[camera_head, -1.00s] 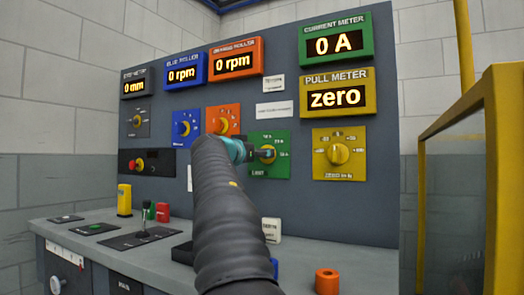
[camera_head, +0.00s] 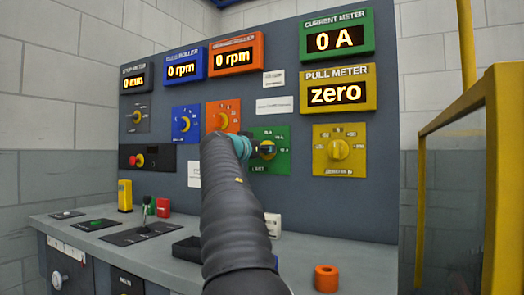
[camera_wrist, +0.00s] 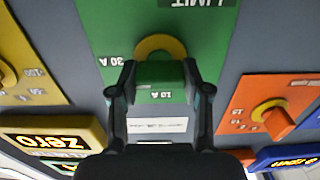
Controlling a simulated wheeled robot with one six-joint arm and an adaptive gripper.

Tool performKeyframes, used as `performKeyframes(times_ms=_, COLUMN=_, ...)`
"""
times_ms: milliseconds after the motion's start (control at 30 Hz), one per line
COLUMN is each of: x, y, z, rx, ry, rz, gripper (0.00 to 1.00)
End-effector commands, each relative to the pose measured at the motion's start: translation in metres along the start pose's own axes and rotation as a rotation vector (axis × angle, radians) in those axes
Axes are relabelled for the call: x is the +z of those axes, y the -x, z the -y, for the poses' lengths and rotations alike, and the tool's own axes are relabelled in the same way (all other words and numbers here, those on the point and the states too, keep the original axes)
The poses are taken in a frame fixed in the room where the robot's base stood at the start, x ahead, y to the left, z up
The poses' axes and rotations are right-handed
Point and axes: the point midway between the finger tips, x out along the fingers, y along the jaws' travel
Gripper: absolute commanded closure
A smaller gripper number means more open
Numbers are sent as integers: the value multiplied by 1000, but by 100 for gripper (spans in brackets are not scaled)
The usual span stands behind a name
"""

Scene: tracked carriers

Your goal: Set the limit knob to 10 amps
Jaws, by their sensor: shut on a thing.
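The wrist view is upside down: the yellow rim of the knob (camera_wrist: 160,44) shows beyond my fingertips (camera_wrist: 160,74). There the 10 A mark (camera_wrist: 160,95) lies below the knob and the 30 A mark (camera_wrist: 111,62) to its left. The knob's pointer is hidden, so its setting cannot be read. The current meter (camera_head: 338,40) reads 0 A.
An orange panel (camera_head: 224,105) with its own knob is close on the left, beside a blue panel (camera_head: 187,120). A yellow panel (camera_head: 340,165) with a knob is on the right. An orange ring (camera_head: 327,279) lies on the desk. A yellow-framed barrier (camera_head: 470,110) stands at far right.

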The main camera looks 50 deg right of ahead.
Motion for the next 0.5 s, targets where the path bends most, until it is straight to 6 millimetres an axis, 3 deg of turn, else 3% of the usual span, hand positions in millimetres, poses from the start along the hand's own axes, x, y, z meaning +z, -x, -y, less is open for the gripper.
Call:
performKeyframes(times_ms=267, x=0, y=0, z=0, rx=0, ry=79, rz=0, gripper=87)
performKeyframes(times_ms=500, x=-1, y=0, z=1, rx=0, ry=258, rz=0, gripper=87)
